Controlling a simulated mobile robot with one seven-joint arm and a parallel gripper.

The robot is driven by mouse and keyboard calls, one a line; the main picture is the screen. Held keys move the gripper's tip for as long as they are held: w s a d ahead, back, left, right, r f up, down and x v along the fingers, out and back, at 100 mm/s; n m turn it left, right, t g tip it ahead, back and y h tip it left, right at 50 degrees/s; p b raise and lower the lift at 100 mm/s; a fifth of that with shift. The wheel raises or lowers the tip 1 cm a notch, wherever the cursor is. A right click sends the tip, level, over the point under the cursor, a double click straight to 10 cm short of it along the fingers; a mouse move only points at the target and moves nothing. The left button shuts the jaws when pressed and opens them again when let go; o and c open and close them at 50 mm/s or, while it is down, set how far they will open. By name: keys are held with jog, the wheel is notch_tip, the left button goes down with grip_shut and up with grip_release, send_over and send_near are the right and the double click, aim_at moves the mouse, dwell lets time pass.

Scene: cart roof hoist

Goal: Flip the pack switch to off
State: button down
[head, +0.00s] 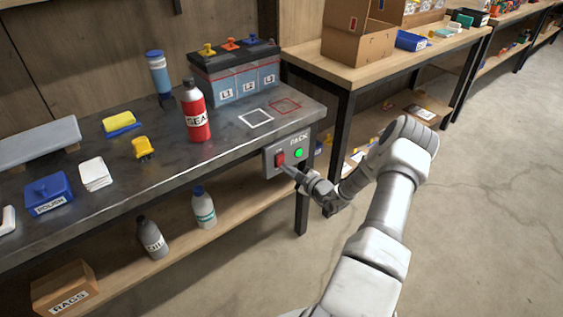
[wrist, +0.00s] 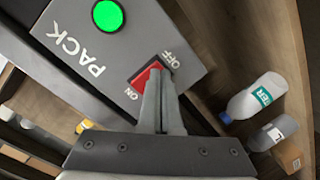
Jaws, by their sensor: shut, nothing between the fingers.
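The grey box labelled PACK (head: 270,172) is on the front edge of the metal workbench, and it also fills the upper left of the wrist view (wrist: 60,22). It carries a red rocker switch (head: 280,159) and a lit green lamp (head: 298,153). In the wrist view the red switch (wrist: 143,77) lies between the words ON and OFF, with the lamp (wrist: 108,15) beyond. My gripper (head: 287,169) is shut and empty, its fingertips (wrist: 158,73) right at the switch, towards its OFF side. They cover part of the rocker. I cannot tell whether they touch or press it.
A red GREASE bottle (head: 196,118) and a battery (head: 238,82) stand on the workbench (head: 215,160) above the box. Bottles, including a white one (head: 204,210), stand on the lower shelf. Open floor (head: 480,200) lies to the right.

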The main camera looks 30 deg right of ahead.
jog(key=s+r+p, duration=0.1)
jog(key=s+p, duration=0.2)
jog(key=s, duration=0.4)
jog(key=shift+d+p, duration=0.2)
jog(key=shift+p, duration=0.15)
jog(key=shift+w+r, duration=0.15)
dwell(0.6)
